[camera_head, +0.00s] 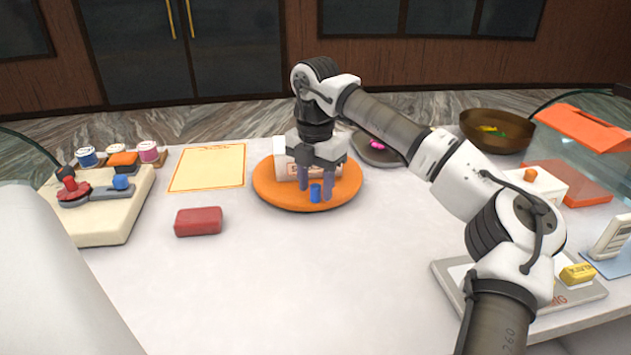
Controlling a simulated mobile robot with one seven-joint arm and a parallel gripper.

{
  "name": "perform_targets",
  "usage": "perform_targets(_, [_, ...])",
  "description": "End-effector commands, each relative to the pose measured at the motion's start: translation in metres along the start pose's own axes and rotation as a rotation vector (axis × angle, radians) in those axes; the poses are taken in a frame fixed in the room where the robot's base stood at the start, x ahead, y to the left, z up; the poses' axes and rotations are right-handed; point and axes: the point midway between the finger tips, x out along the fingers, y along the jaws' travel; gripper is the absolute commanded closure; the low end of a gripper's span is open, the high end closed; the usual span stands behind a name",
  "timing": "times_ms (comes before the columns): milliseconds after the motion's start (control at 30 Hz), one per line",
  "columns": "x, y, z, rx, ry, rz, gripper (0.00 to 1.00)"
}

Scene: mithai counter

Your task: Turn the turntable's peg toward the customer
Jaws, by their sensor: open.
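The orange round turntable (277,197) lies flat on the white counter near the picture's middle. Its blue peg (316,194) stands upright near the near edge of the disc. A white box with orange lettering (281,152) stands on the turntable, partly hidden behind my gripper. My gripper (315,188) points down over the disc, open, with one finger to the left and one to the right of the blue peg. I cannot tell whether either finger touches the peg. No customer is in view.
A red block (198,221) lies left of the turntable, and a yellow sheet (209,167) behind it. A dark round dish (377,149) with a pink piece sits close behind right. A brown bowl (497,131) stands farther right. The counter in front of the turntable is clear.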

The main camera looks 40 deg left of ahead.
Motion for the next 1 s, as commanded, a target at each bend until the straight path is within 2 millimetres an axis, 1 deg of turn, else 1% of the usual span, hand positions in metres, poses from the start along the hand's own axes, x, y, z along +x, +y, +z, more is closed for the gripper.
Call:
perform_targets(100, [0.0000, 0.0000, 0.0000, 0.000, 0.000, 0.000, 0.57])
perform_targets(133, [-0.0001, 0.0000, 0.0000, 0.000, 0.000, 0.000, 0.59])
perform_targets(433, [-0.0004, 0.0000, 0.0000, 0.000, 0.000, 0.000, 0.99])
perform_targets(467, [-0.0004, 0.0000, 0.0000, 0.000, 0.000, 0.000, 1.00])
perform_targets(767, [-0.0009, -0.0001, 0.0009, -0.003, 0.001, 0.000, 1.00])
perform_targets(1000, [-0.0024, -0.0010, 0.0096, -0.031, 0.001, 0.000, 1.00])
